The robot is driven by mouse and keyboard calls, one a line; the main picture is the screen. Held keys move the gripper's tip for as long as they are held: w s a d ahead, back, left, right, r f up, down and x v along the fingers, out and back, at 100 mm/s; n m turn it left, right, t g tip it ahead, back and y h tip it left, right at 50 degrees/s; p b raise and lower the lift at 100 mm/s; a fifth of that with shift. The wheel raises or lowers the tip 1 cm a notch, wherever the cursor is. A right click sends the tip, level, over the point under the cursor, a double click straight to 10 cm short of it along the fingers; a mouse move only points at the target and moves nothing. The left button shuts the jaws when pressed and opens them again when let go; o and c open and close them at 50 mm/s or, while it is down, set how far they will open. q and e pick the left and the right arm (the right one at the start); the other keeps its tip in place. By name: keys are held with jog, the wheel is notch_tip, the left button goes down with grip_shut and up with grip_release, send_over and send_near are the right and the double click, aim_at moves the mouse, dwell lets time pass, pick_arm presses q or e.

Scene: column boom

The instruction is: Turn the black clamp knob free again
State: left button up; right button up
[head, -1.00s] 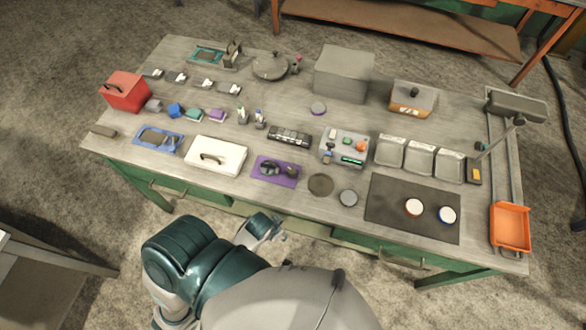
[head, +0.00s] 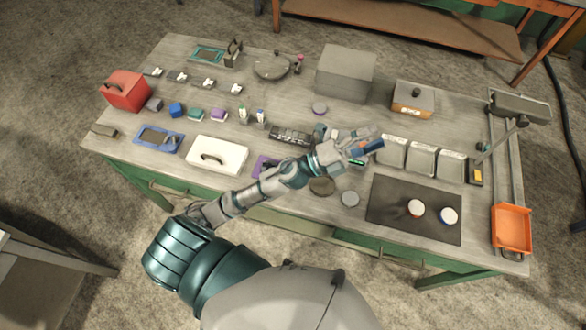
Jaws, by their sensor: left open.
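At the table's right end stands a grey boom (head: 519,104) on its column. A small dark round part, which looks like the black clamp knob (head: 522,121), shows just below the boom, beside a thin rod slanting down to the left. Whether it is tight or loose cannot be told at this size. My left gripper (head: 372,143) is open and seems empty, above the control box in the middle of the table. It is well to the left of the knob and apart from it. My right gripper is not in view.
Three metal trays (head: 421,158) lie between my left gripper and the boom. A dark mat (head: 390,213) with two round white-topped pieces and an orange bin (head: 512,222) are nearer. A wooden box (head: 413,101) and a grey box (head: 345,72) stand behind.

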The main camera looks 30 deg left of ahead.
pick_arm(q)
jog(key=s+d+m+g+h, duration=0.3)
jog(key=s+d+m+g, duration=0.1)
jog(key=m+g, duration=0.65)
notch_tip(320, 180, down, 10)
jog(key=s+r+m+g+y, duration=0.1)
jog(key=s+m+g+y, duration=0.1)
jog(key=m+g+y, duration=0.55)
jog(key=w+a+f+m+t+y, duration=0.1)
jog(key=w+a+f+y, duration=0.15)
jog(key=a+y, duration=0.4)
jog(key=w+a+f+m+y, duration=0.1)
jog(key=a+f+y, duration=0.2)
jog(key=a, duration=0.7)
jog(key=w+a+f+m+t+y, duration=0.15)
jog(key=a+y, duration=0.25)
jog(key=a, duration=0.4)
jog(key=shift+n, duration=0.45)
jog(key=f, duration=0.8)
jog(key=f+p, duration=0.1)
jog(key=f, duration=0.8)
jog(key=shift+w+d+f+p, duration=0.2)
jog(key=shift+p, duration=0.1)
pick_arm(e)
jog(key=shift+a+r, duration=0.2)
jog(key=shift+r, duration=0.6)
